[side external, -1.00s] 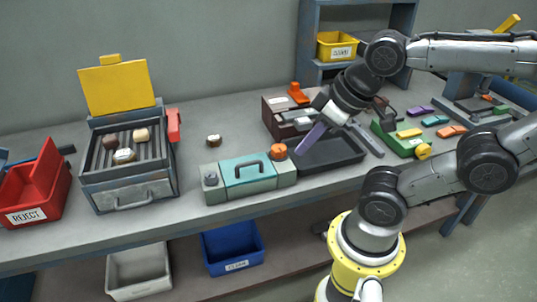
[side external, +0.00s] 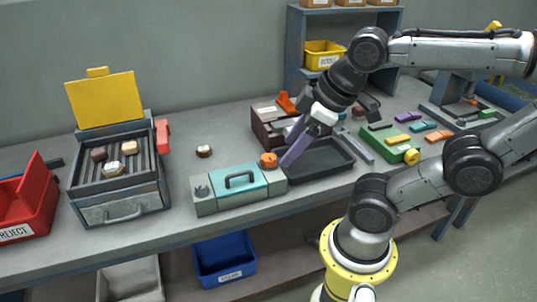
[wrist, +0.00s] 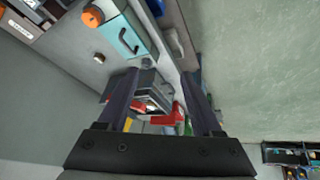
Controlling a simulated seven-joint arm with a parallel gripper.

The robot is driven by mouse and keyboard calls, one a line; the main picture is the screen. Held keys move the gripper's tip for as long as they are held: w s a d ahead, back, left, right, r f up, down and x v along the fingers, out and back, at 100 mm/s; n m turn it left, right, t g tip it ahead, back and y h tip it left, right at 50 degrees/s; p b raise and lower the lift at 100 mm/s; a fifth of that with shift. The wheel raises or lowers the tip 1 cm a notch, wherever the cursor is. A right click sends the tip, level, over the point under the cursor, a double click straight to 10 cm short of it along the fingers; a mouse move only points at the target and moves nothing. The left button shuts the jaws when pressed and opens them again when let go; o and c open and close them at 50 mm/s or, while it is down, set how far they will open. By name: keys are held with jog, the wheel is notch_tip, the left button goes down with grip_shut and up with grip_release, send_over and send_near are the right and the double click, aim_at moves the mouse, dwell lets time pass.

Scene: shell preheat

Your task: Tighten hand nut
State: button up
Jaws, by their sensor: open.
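The orange hand nut (side external: 268,160) sits on the right end of a grey clamp fixture (side external: 205,206) with a teal cover (side external: 238,191) and dark handle. My gripper (side external: 289,161) points down and left, its purple fingers close to the right of the nut in the side view. I cannot tell whether they touch it. In the wrist view the nut (wrist: 92,17) lies at the upper left, outside the gap between the fingers. My gripper (wrist: 160,72) is open there, its fingers wide apart with nothing gripped.
A dark tray (side external: 338,164) lies right of the fixture. A small heater box (side external: 120,212) with a yellow lid (side external: 103,98) holds several pieces. One loose piece (side external: 204,152) lies behind the fixture. A red reject bin (side external: 38,202) stands at left. Bench between heater and fixture is mostly clear.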

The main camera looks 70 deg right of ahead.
jog(key=shift+o, duration=1)
jog(key=w+d+r+n+g, duration=0.1)
jog(key=w+d+r+n, duration=0.1)
jog(key=w, duration=0.3)
jog(key=shift+d, duration=0.25)
jog(key=g, duration=0.5)
send_over(269, 157)
notch_tip(269, 157, down, 9)
notch_tip(269, 157, down, 13)
jog(key=shift+f, duration=0.1)
grip_shut()
jog(key=shift+m, duration=0.3)
